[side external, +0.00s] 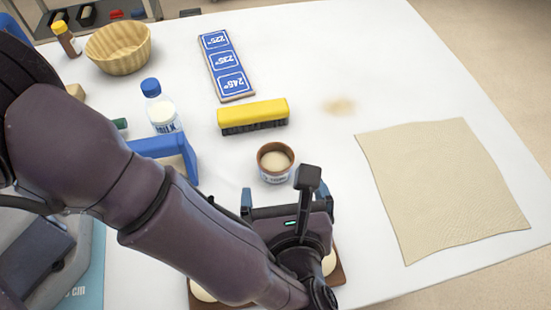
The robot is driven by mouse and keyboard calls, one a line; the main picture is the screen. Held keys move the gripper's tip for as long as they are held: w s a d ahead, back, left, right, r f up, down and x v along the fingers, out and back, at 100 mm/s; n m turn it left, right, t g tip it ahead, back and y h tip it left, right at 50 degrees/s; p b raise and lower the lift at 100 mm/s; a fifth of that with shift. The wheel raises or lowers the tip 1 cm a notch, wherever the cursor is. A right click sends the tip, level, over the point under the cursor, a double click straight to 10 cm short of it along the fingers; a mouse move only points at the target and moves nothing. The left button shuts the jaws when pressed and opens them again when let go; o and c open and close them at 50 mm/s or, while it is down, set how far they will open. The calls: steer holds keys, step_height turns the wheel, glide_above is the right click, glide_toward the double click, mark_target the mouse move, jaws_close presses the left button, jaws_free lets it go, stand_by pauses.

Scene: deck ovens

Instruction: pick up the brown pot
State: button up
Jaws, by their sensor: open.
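The brown pot (275,162) is a small round cup with a brown rim, a pale printed band and pale contents. It stands upright on the white table, near the middle of the side external view. My gripper (282,194) is just in front of the pot on the near side, pointing toward the table. Its blue-tipped fingers are apart, and the left one (246,200) shows clearly. The gripper body hides the rest of the fingers' surroundings. I cannot tell the exact gap between the fingers and the pot.
A yellow-backed brush (253,114) lies just behind the pot. A brown board (338,276) with pale rounds lies under my gripper. A beige cloth (440,185) lies right; the table between is clear.

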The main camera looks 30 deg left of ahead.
mark_target(276, 158)
steer(key=shift+s+d+f, duration=0.2)
steer(key=shift+f, duration=0.3)
steer(key=x, duration=0.7)
steer(key=shift+w, duration=0.15)
steer(key=shift+f+x, duration=0.1)
steer(key=shift+x, duration=1.3)
steer(key=shift+f+x, duration=0.15)
steer(key=shift+x, duration=1.25)
steer(key=shift+c, duration=0.2)
steer(key=shift+t, duration=0.3)
steer(key=c, duration=1)
